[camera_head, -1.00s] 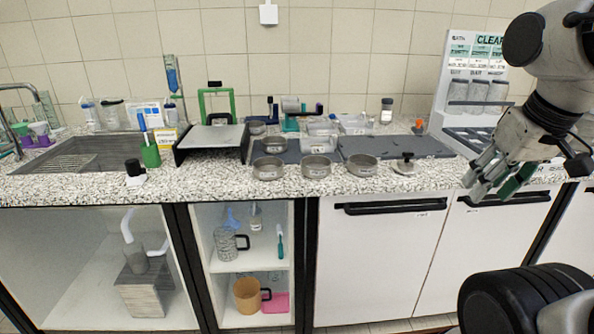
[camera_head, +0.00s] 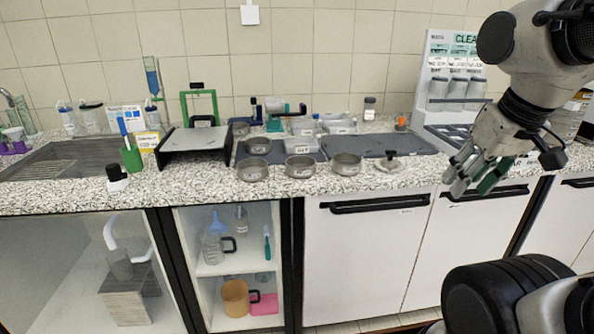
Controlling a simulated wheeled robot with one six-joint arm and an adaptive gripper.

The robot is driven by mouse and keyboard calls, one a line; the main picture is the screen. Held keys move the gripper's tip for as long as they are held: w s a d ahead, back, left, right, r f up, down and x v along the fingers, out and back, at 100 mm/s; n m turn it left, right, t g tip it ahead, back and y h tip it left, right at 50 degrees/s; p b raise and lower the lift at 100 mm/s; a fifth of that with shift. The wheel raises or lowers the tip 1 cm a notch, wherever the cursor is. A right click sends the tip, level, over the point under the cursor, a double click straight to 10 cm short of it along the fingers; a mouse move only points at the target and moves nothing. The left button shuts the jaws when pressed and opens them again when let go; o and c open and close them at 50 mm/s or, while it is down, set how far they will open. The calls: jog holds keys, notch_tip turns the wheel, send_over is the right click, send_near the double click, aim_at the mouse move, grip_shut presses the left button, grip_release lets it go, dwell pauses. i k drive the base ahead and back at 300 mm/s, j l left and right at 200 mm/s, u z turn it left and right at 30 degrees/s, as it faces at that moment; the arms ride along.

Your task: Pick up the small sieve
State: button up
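Several round, shallow metal sieves stand on the speckled counter. My gripper (camera_head: 470,180), with grey fingers and a green pad, hangs at the right by the counter's front edge, well right of the sieves. Its fingers look apart, with nothing visible between them.
A black-framed stand (camera_head: 195,140), green frame (camera_head: 200,105) and green pen cup (camera_head: 132,158) are to the left. A white jar rack (camera_head: 440,95) stands behind my gripper.

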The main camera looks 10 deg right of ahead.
aim_at(251, 170)
jog(key=i+j, duration=0.45)
jog(key=j, duration=0.15)
jog(key=i+j, duration=0.45)
jog(key=j, duration=0.15)
